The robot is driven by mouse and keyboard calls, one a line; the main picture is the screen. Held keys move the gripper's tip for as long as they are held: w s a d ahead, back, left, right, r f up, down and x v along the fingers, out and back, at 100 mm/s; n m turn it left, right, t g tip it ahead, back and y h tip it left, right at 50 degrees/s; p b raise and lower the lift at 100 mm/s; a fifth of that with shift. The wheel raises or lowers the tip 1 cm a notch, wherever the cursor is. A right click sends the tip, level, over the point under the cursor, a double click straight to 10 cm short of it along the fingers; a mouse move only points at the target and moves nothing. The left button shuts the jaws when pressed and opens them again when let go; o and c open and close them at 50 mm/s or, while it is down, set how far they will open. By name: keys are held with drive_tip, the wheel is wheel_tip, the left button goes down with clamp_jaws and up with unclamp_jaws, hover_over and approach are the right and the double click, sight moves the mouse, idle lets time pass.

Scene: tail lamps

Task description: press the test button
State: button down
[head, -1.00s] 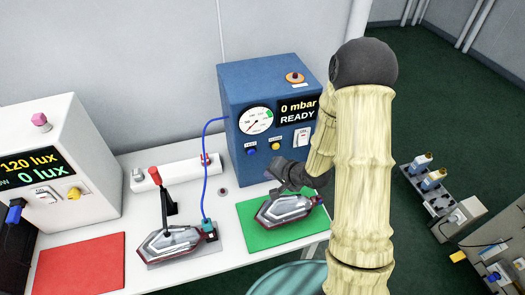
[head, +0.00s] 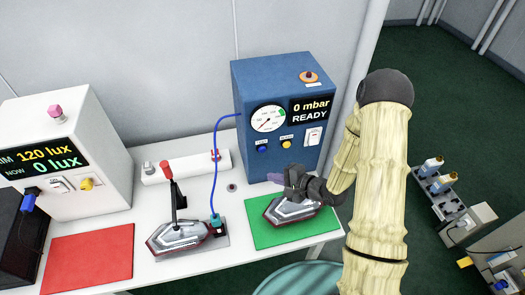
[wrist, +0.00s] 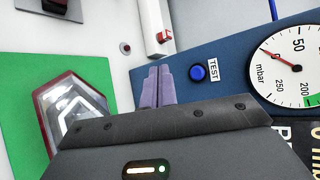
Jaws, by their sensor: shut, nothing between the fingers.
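The test button (head: 262,148) is a round blue button on the front of the blue tester box (head: 245,95). In the wrist view the button (wrist: 198,72), labelled TEST, shows right of my fingertips. My gripper (wrist: 157,72) is shut and empty, its purple fingers together. In the head view my gripper (head: 275,178) is in front of the box, above the green mat (head: 258,228), below and right of the button, apart from it. The box display (head: 310,111) reads 0 mbar READY, and the gauge (head: 268,118) needle is near the low end.
A tail lamp (head: 285,212) lies on the green mat below my gripper. Another tail lamp (head: 180,240) sits under a red-handled clamp (head: 167,170) with a blue hose (head: 214,165) beside it. A red mat (head: 90,258) and a white lux box (head: 100,130) are at left.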

sight(262, 149)
drive_tip(key=w+a, duration=0.2)
drive_tip(key=w, duration=0.5)
drive_tip(key=shift+w, duration=0.4)
drive_tip(key=shift+w, duration=0.1)
drive_tip(key=shift+a, duration=0.2)
drive_tip(key=shift+d, duration=0.1)
drive_tip(key=shift+d, duration=0.1)
idle(0.6)
idle(0.6)
drive_tip(key=shift+w+a+p, duration=0.2)
drive_tip(key=shift+w+p, duration=0.1)
drive_tip(key=shift+p, duration=0.1)
